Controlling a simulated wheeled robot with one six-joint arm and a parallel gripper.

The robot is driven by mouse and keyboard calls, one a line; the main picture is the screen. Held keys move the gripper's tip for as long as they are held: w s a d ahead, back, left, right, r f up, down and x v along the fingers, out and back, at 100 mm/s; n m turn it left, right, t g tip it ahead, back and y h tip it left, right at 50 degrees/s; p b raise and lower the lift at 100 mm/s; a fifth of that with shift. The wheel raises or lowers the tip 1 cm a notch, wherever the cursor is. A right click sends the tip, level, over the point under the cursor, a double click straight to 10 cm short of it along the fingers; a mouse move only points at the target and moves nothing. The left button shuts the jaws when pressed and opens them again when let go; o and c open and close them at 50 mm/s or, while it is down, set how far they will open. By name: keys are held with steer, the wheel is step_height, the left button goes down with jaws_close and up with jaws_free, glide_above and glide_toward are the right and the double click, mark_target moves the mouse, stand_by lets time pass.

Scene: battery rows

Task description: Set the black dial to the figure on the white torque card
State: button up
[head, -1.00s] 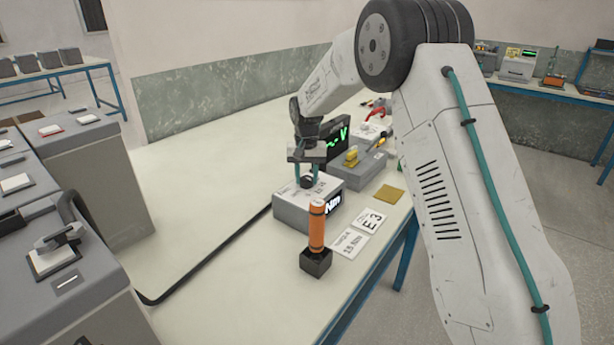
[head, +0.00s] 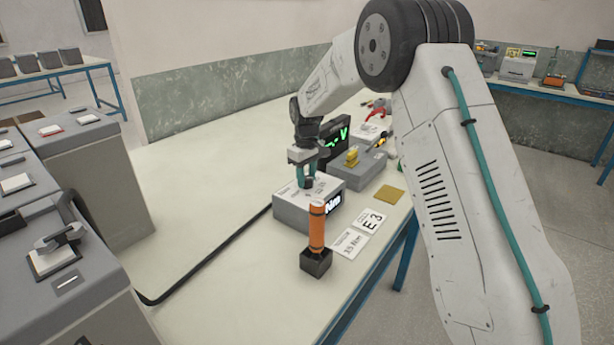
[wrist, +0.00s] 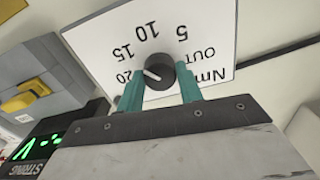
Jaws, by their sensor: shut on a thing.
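The black dial (wrist: 160,68) sits on a white scale plate (wrist: 205,28) printed 5, 10, 15, 20, "Nm" and "OUT". Its white pointer mark lies on the left side, toward the 15–20 end of the scale; the exact reading is unclear. The plate tops a grey box (head: 290,210) on the table. My gripper (wrist: 160,92) is shut on the dial, with a teal finger on either side. In the head view my gripper (head: 308,183) points down and hides the dial. The white torque card (head: 350,243) lies in front; its small figure looks like 15 Nm, first digit blurred.
An orange cylinder (head: 317,228) stands upright in a black holder (head: 316,262) before the box. An "E3" card (head: 371,222) and a tan pad (head: 390,195) lie to the right. A green-lit display (head: 338,138) and a grey unit with a yellow part (head: 352,156) stand behind.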

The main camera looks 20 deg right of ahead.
mark_target(307, 178)
steer(key=shift+w+r+n, duration=0.15)
steer(key=shift+w+n, duration=0.05)
steer(key=shift+n, duration=0.3)
steer(key=o, duration=1)
steer(key=shift+s, duration=0.1)
step_height(307, 178, up, 8)
steer(key=shift+f, duration=0.15)
